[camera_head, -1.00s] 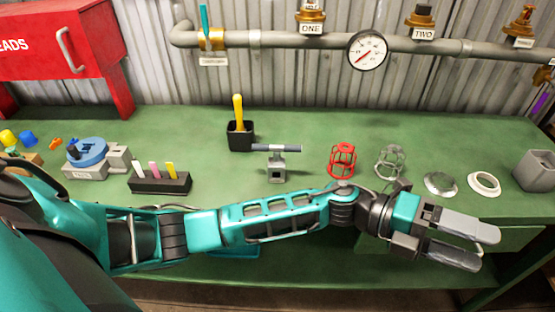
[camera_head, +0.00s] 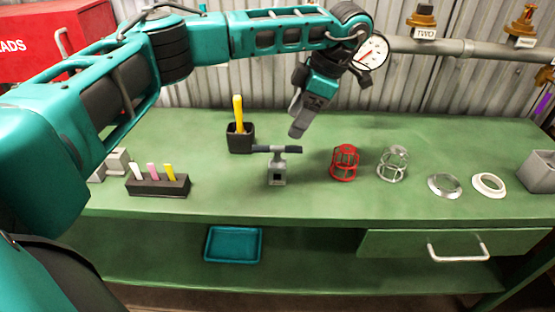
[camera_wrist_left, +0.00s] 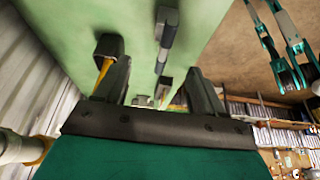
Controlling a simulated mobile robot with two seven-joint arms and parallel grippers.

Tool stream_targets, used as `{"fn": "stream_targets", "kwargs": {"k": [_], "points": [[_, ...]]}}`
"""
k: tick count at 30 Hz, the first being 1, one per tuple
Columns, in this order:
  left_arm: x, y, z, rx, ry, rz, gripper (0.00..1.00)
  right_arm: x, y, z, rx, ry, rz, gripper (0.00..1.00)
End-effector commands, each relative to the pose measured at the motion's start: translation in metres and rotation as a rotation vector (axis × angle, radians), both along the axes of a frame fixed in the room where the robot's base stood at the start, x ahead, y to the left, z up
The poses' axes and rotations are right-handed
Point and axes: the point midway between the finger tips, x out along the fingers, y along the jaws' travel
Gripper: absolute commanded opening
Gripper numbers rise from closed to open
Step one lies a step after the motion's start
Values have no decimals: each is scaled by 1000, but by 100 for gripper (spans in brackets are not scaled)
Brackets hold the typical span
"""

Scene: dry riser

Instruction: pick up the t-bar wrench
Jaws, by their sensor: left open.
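The t-bar wrench (camera_head: 278,149) is a bar with dark ends and a grey middle. It lies level across the top of a small grey stand (camera_head: 277,174) on the green bench. The bar also shows at the top middle of the left wrist view (camera_wrist_left: 166,30). My left gripper (camera_head: 297,128) points down, above and just behind the bar's right end in the head view, apart from it. In the left wrist view its fingers (camera_wrist_left: 158,82) are spread with nothing between them.
A marker block (camera_head: 158,185) is front left. A pipe with a gauge (camera_head: 371,53) runs behind the bench (camera_head: 330,205).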

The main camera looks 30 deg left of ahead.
Motion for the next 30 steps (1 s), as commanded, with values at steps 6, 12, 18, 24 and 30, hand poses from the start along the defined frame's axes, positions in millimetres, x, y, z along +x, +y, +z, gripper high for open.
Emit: {"fn": "stream_targets", "kwargs": {"k": [6,12,18,24,30], "points": [[-10,13,-40,-1,4,0,69,-1,1,-2,1,4,2,0],[-14,19,-58,-3,3,-2,69,-1,2,-3,2,7,4,0],[-24,28,-77,-3,5,-2,69,-1,2,-1,2,6,4,0],[-32,37,-100,-5,4,0,69,0,2,-1,2,1,3,0],[-32,38,-105,-5,1,-2,69,0,2,-1,1,1,4,0]]}}
